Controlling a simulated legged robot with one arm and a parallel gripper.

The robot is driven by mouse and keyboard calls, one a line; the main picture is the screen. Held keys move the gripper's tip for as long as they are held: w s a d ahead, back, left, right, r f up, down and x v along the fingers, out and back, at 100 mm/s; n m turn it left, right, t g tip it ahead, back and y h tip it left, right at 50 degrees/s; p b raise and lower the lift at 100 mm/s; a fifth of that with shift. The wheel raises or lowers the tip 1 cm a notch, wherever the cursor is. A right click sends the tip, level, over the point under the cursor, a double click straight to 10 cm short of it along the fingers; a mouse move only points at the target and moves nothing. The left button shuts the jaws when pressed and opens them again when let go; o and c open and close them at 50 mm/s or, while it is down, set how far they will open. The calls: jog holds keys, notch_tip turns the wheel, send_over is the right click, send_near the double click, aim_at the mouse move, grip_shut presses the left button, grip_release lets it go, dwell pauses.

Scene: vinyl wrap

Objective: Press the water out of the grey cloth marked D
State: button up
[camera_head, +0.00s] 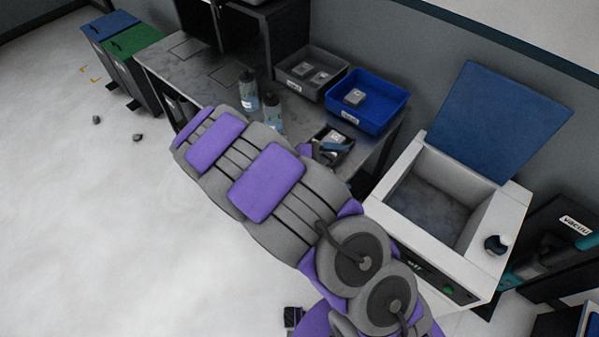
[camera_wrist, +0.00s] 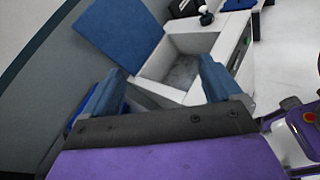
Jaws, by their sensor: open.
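My gripper (camera_wrist: 160,88) is open in the wrist view, with its two blue fingers wide apart and nothing between them. It points toward the white box with the open blue lid. In the head view my purple and grey arm covers the middle, and only a bit of the gripper shows past it, by the small dark tray. I cannot pick out the grey cloth marked D. Pale grey pieces lie in the grey bin (camera_head: 302,76), the blue bin (camera_head: 391,101) and the dark tray (camera_head: 347,157), but their marks are too small to read.
Two bottles (camera_head: 248,92) stand on the grey bench (camera_head: 215,74). The white box (camera_head: 484,274) with its raised blue lid (camera_head: 497,123) stands to the right. Blue and green waste bins (camera_head: 132,47) stand far left. The floor at left is mostly clear, with two small dark lumps.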

jog(key=a+f+n+t+y, duration=0.4)
jog(key=a+f+n+t, duration=0.85)
jog(key=a+f, duration=0.9)
jog(key=b+x, duration=0.4)
jog(key=x, duration=1.4)
jog(key=shift+s+d+r+n, duration=0.15)
jog(key=shift+s+d+n, duration=0.2)
jog(key=shift+n, duration=0.1)
jog(key=shift+c, duration=0.4)
jog(key=c, duration=1)
jog(key=shift+o, duration=0.2)
jog(key=shift+r+n+p, duration=0.1)
jog(key=shift+n+p, duration=0.4)
jog(key=shift+n, duration=1.9)
